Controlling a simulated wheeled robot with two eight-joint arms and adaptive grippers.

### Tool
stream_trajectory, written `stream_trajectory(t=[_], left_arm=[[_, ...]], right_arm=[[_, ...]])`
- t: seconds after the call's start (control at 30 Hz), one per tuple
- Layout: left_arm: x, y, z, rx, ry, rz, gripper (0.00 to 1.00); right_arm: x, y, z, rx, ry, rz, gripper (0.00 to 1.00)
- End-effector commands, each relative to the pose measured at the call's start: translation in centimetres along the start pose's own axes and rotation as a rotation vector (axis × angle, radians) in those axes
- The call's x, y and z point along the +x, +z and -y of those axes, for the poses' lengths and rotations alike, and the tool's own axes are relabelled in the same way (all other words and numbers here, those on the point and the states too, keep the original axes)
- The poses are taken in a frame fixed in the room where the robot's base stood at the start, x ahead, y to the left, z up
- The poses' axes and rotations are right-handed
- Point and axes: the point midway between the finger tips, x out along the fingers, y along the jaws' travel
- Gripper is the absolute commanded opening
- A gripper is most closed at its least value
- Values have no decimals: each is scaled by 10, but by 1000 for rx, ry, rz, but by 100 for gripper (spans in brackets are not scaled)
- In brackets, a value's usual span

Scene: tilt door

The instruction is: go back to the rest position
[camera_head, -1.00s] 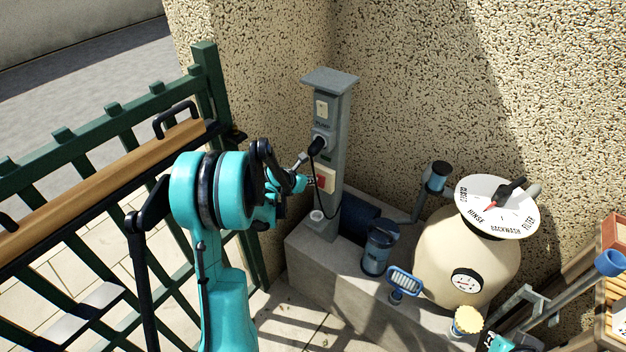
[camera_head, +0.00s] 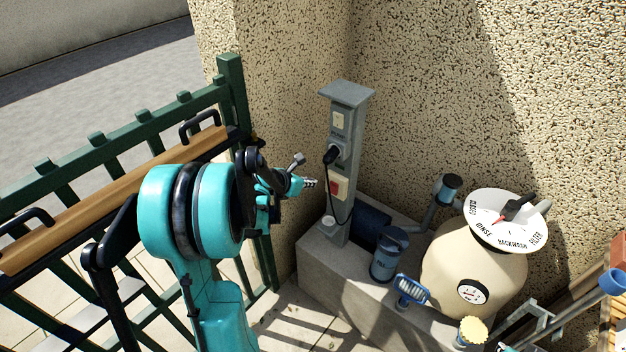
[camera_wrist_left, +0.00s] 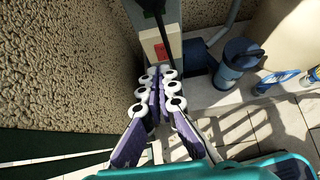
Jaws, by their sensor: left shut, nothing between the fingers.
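My left gripper (camera_head: 309,183) is at the end of the teal arm that comes in from the left in the head view. It is shut and empty, a little to the left of the grey post (camera_head: 344,150). A gap shows between its tips and the post. In the left wrist view its fingers (camera_wrist_left: 160,72) lie together, pointing towards the red switch (camera_wrist_left: 160,51) on the post's beige box. That switch also shows in the head view (camera_head: 334,188). A black plug (camera_head: 331,155) with a hanging cable sits in the post's socket. My right gripper is not in view.
A green gate (camera_head: 80,155) with a wooden rail stands at the left, close to my arm. A concrete plinth (camera_head: 330,275) carries the post, a blue pump (camera_head: 386,256) and a beige filter tank (camera_head: 450,258). A speckled wall (camera_head: 430,80) closes the back.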

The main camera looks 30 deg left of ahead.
Motion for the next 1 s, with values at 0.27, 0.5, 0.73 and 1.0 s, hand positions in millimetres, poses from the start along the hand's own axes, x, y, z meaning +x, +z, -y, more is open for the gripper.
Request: stream_trajectory(t=[0.27, 0.5, 0.73, 1.0], left_arm=[[-1, 1, 2, 12, -1, -2, 0], [-30, 14, 70, 513, -48, -67, 0], [-94, 2, 169, 1458, -169, -135, 0], [-163, -48, 238, 2512, -341, -127, 0]], right_arm=[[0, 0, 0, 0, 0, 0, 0], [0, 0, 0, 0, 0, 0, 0], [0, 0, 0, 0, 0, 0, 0], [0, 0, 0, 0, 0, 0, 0]])
